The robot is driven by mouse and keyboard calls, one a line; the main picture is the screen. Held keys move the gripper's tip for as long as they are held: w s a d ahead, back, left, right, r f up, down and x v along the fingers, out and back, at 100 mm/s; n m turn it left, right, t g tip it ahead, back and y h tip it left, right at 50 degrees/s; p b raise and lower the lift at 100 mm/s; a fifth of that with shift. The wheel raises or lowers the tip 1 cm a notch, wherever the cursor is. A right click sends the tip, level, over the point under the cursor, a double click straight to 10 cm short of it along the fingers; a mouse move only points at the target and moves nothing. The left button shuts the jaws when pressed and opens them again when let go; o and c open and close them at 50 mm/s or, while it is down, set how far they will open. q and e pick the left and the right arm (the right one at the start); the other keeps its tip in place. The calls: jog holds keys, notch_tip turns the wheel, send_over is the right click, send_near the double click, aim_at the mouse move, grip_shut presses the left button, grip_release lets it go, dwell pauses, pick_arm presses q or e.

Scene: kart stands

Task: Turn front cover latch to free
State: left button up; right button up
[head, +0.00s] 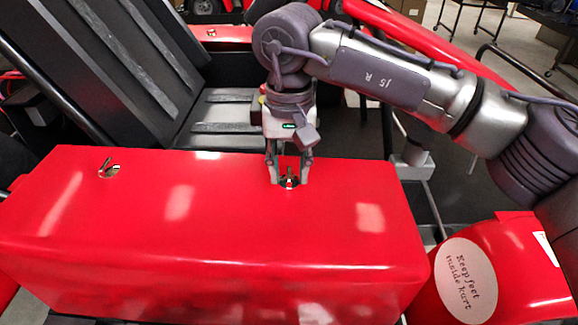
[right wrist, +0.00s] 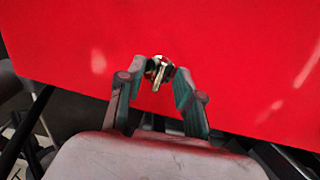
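The red cover (head: 230,230) spans the lower part of the head view and fills the upper part of the right wrist view (right wrist: 200,50). One metal latch (head: 109,169) is on the cover's left part, with no gripper near it. A second latch (head: 289,181) sits near the cover's upper right edge; it also shows in the right wrist view (right wrist: 158,72). My right gripper (head: 289,180) points down over this second latch. Its fingers (right wrist: 158,80) are apart, one on each side of the latch, with gaps visible. My left gripper is not in view.
A black kart seat (head: 215,120) is behind the cover. A red panel with a "Keep feet inside kart" sticker (head: 466,280) is at the lower right. Black frame tubes and a grey floor (head: 500,205) show to the right of the cover.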

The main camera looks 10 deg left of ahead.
aim_at(289, 175)
notch_tip(289, 175, up, 12)
dwell(0.6)
